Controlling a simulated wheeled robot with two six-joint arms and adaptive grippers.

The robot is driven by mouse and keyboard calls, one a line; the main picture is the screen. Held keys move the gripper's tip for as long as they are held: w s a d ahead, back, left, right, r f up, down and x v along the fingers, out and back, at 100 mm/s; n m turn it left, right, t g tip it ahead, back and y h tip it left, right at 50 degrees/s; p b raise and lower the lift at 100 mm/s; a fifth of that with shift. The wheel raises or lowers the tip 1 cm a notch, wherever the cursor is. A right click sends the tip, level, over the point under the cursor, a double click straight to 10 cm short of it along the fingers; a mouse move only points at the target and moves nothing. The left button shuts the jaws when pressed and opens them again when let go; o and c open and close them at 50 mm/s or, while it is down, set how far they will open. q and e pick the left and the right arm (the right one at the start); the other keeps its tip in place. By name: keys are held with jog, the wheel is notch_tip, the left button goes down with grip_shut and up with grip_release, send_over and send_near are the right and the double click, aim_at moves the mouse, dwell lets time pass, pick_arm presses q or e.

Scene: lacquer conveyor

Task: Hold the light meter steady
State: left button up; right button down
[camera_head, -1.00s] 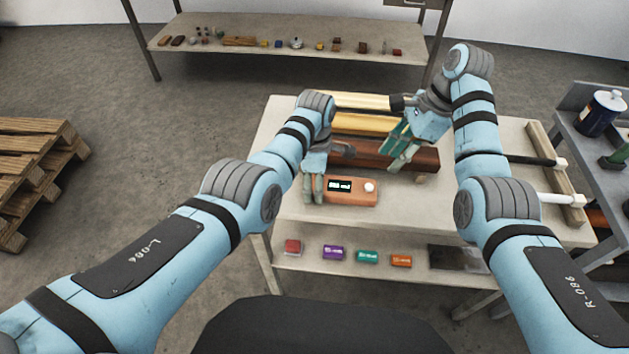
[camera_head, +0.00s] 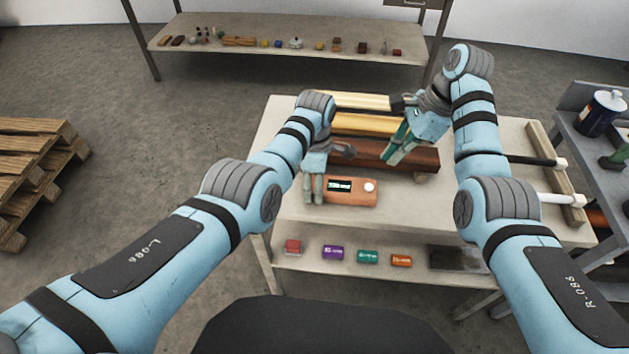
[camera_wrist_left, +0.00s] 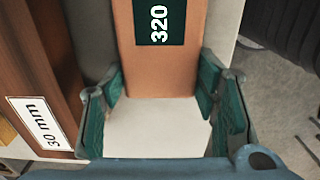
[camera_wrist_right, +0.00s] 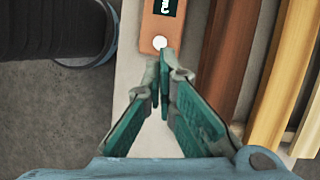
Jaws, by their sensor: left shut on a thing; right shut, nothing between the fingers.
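The light meter (camera_head: 348,197) is a flat orange-brown box with a dark display and a white round button, lying on the table. My left gripper (camera_head: 313,197) is shut on its left end. In the left wrist view the fingers stand on both sides of the meter (camera_wrist_left: 160,75), and its display reads 320. My right gripper (camera_head: 393,162) is shut and empty above the dark red-brown wooden bar, apart from the meter. In the right wrist view its closed fingertips (camera_wrist_right: 164,62) appear just below the meter's white button (camera_wrist_right: 160,42).
Behind the meter lie a dark red-brown bar (camera_head: 410,158) and lighter wooden bars (camera_head: 365,123); one carries a 30 mm label (camera_wrist_left: 38,122). The lower shelf holds small coloured blocks (camera_head: 367,257) and a dark plate (camera_head: 457,258). Bare tabletop (camera_head: 440,215) lies right of the meter.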

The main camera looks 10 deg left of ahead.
dwell(0.5)
jog(key=shift+m, duration=0.3)
jog(key=f, duration=0.1)
jog(key=s+f, duration=0.1)
jog(key=f, duration=0.1)
jog(key=s+f, duration=0.1)
jog(key=f, duration=0.1)
jog(key=shift+s+d, duration=0.15)
jog(key=shift+d, duration=0.15)
jog(key=a+m+t+y, duration=0.1)
jog(key=m+y, duration=0.1)
jog(key=m, duration=0.2)
pick_arm(q)
jog(key=shift+d, duration=0.1)
pick_arm(e)
notch_tip(320, 180, up, 7)
jog(key=m+t+y, duration=0.2)
jog(key=m+t, duration=0.1)
jog(key=m, duration=0.8)
send_over(371, 184)
jog(key=shift+r, duration=0.15)
jog(key=shift+d, duration=0.1)
jog(key=shift+f, duration=4.45)
